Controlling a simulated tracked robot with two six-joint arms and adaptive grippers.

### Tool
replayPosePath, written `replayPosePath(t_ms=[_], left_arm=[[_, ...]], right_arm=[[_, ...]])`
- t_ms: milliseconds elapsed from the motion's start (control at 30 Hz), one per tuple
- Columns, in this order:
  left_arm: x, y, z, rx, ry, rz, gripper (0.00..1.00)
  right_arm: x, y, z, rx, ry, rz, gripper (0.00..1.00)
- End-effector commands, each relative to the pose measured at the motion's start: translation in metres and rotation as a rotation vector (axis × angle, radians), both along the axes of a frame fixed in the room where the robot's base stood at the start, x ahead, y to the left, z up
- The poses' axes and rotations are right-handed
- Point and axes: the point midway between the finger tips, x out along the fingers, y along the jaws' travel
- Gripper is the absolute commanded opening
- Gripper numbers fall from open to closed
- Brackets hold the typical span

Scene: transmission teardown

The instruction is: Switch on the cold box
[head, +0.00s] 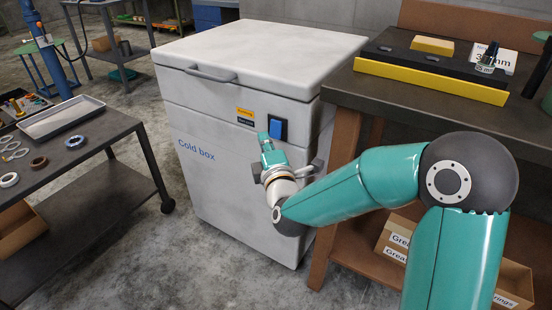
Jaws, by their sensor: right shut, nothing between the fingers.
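The cold box (215,195) is a white chest with a closed lid (265,55) and a grey handle on the lid's front edge. A blue switch (277,128) on a dark plate sits at the upper right of the front. My right gripper (264,138) is shut and empty, just left of and slightly below the switch. I cannot tell whether it touches the box. My left gripper is not in view.
A dark workbench (375,92) with a yellow block and a black, yellow-edged fixture stands close to the box's right. A shelf below holds cardboard bins (395,235). A dark cart (95,150) with rings and a grey tray stands left. Bare floor lies between cart and box.

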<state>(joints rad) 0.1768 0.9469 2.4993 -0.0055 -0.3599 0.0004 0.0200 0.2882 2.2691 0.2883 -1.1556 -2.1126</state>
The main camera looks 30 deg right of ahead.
Motion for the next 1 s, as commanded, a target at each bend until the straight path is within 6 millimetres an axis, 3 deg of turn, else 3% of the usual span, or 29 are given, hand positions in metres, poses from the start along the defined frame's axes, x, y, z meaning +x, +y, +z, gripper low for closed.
replayPosePath(t_ms=[233, 300, 500, 1000], left_arm=[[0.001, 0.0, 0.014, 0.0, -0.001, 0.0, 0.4], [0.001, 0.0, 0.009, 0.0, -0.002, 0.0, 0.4], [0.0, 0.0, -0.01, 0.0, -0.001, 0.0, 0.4], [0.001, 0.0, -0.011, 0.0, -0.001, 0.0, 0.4]], right_arm=[[-0.059, 0.017, 0.01, 0.001, 0.001, 0.0, 0.0], [-0.07, 0.021, 0.009, 0.0, -0.004, -0.001, 0.0], [-0.085, 0.026, 0.009, 0.0, -0.003, -0.002, 0.0], [-0.09, 0.026, 0.012, 0.0, 0.0, -0.004, 0.0]])
